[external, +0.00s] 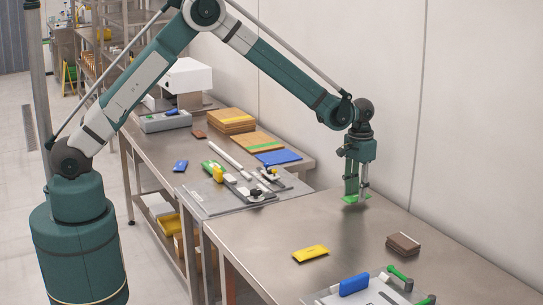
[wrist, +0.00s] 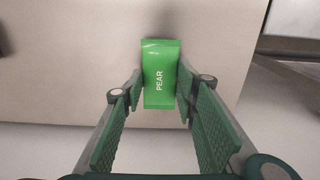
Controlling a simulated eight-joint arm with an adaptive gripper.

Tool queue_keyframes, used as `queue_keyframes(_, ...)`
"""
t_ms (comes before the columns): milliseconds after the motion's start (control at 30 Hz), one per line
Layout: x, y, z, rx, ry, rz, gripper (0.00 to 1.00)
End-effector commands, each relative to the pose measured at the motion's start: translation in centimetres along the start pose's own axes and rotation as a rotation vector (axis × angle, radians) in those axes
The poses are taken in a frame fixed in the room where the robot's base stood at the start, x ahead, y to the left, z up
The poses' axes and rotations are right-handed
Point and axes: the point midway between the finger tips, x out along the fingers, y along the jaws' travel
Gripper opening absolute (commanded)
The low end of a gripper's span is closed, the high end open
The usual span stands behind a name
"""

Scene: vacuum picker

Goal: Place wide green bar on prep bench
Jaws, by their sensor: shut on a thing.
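A flat green bar (wrist: 160,65) with the white word PEAR lies between my fingers in the wrist view. It also shows as a small green patch (external: 353,199) at the fingertips in the external view. My gripper (external: 357,193) points down and is shut on the bar. It is over the far side of the steel bench (external: 270,230), close to the wall. I cannot tell whether the bar touches the bench top or is just above it.
A yellow bar (external: 311,254) and a brown block (external: 403,244) lie on the bench. A grey tray with blue- and green-handled tools (external: 354,285) is at the front. Another tool tray (external: 245,195) is left. Bare steel surrounds my gripper.

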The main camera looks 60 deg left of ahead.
Motion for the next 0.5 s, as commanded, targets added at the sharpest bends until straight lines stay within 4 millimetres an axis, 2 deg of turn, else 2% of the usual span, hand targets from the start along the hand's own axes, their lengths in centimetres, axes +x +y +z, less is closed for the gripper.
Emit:
queue_keyframes(133,1.28,0.0,-0.01,0.0,0.0,0.0,0.18)
queue_keyframes(500,1.5,-0.01,0.0,0.0,0.0,0.0,0.18)
